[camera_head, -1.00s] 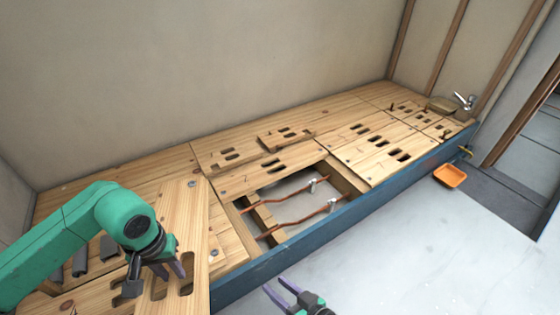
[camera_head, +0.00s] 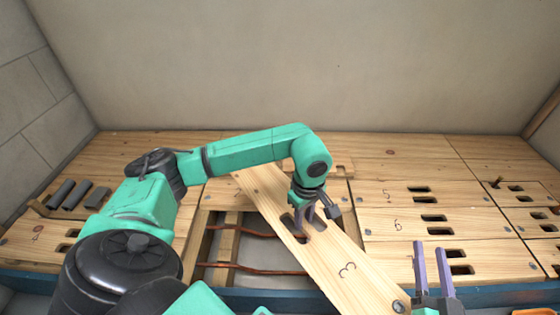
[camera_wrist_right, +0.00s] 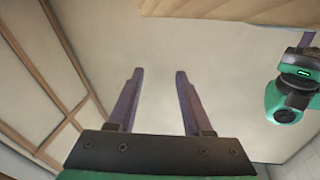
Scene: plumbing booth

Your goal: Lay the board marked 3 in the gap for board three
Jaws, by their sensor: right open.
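The board marked 3 (camera_head: 350,268) is a long pale plank with slots, lying diagonally across the gap (camera_head: 245,250) in the head view. Its far end points to the back left and its near end to the front right, over the neighbouring floor boards. My left gripper (camera_head: 310,228) is at the board's slots and shut on the wood between them, though the fingertips are partly hidden. The gap's right part is hidden under the board. My right gripper (camera_head: 431,246) is open and empty at the front right; its two spread fingers show in the right wrist view (camera_wrist_right: 155,75).
Copper pipes (camera_head: 250,269) and a wooden joist (camera_head: 227,240) show in the gap. The board marked 5 (camera_head: 390,223) and other slotted boards lie to the right. Dark grey pieces (camera_head: 75,194) lie at the left. A wall stands behind.

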